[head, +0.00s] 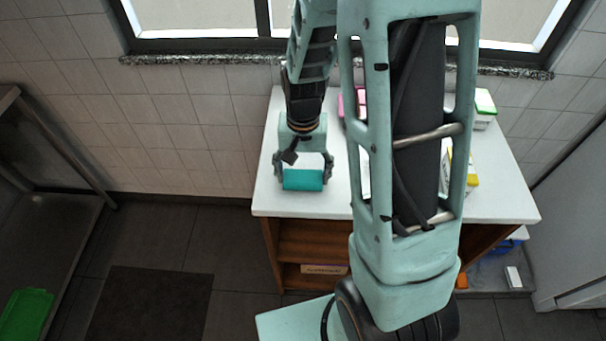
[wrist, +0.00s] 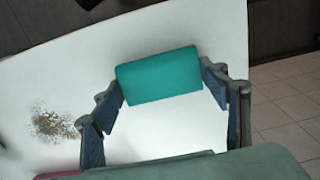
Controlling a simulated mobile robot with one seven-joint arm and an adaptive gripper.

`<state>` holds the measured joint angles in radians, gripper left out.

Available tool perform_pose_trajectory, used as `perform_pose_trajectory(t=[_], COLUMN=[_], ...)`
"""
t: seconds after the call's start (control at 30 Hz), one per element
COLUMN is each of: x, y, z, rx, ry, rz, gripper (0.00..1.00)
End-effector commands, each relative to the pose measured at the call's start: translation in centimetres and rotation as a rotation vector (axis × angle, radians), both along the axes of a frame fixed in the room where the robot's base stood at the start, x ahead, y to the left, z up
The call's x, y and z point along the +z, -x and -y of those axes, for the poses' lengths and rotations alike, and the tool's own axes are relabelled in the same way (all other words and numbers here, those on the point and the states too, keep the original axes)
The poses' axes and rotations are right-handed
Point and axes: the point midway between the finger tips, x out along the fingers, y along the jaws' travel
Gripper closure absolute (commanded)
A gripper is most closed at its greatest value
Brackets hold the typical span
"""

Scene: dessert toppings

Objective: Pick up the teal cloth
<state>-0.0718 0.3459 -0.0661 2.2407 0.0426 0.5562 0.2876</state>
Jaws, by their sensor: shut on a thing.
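The teal cloth (head: 303,180) is a small rolled or folded block near the left end of the white table in the head view. My gripper (head: 303,172) is around it, with one finger at each end. In the wrist view the cloth (wrist: 160,76) lies between the two fingertips of my gripper (wrist: 163,80), which touch its short ends. I cannot tell whether the cloth is on the tabletop or slightly above it.
A dark speckled patch (wrist: 54,123) marks the tabletop. A tiled wall stands behind.

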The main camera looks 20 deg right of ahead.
Motion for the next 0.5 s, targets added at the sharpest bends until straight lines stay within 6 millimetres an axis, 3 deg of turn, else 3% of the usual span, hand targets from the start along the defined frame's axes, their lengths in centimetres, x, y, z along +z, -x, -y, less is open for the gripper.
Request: perform_pose_trajectory(t=[0.27, 0.5], x=[3.4, 8.5], y=[-0.1, 3.3], z=[0.0, 2.5], rx=[0.0, -0.005], ry=[0.001, 0.001], rz=[0.002, 0.002], gripper=[0.54, 0.54])
